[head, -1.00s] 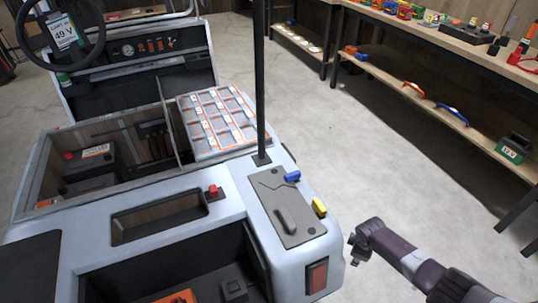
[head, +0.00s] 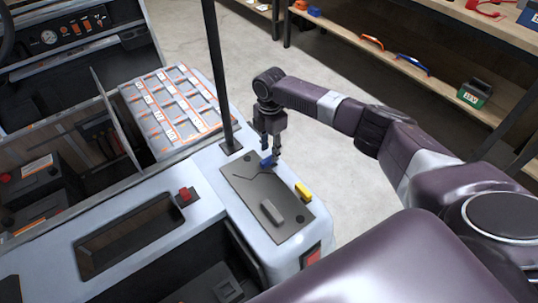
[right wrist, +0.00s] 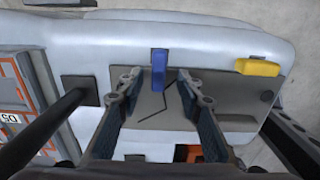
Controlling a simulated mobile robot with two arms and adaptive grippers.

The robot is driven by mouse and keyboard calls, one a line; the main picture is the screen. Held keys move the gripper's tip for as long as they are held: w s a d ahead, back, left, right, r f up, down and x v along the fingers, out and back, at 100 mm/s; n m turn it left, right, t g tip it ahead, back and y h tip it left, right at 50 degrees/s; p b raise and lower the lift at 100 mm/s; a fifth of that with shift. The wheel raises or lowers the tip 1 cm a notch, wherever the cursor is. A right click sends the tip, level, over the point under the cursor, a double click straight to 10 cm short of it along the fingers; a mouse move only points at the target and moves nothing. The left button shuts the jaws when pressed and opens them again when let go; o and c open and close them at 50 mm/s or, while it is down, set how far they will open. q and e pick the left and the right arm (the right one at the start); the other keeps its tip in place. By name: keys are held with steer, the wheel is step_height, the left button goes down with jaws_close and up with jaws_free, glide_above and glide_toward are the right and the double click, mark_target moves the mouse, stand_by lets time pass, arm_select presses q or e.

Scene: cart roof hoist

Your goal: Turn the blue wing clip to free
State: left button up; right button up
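The blue wing clip (head: 266,162) sits at the far edge of a dark grey plate (head: 240,186) on the cart's corner. In the right wrist view the blue clip (right wrist: 158,70) overlaps the plate's edge and lies lengthwise between my fingers. My right gripper (head: 271,156) points down over the clip in the head view. In the right wrist view the right gripper (right wrist: 158,82) is open, with one finger on each side of the clip and visible gaps. A yellow clip (head: 303,191) sits on the plate's right edge. My left gripper is not in view.
A black post (head: 216,80) rises beside the plate. A grey handle (head: 272,212) lies on the plate. A red switch (head: 185,194) and a compartmented tray (head: 170,108) are to the left. A shelf bench (head: 440,72) stands beyond clear floor.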

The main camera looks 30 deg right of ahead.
mark_target(270, 158)
steer(key=shift+w+f, duration=0.1)
steer(key=shift+f, duration=1.95)
jaws_close()
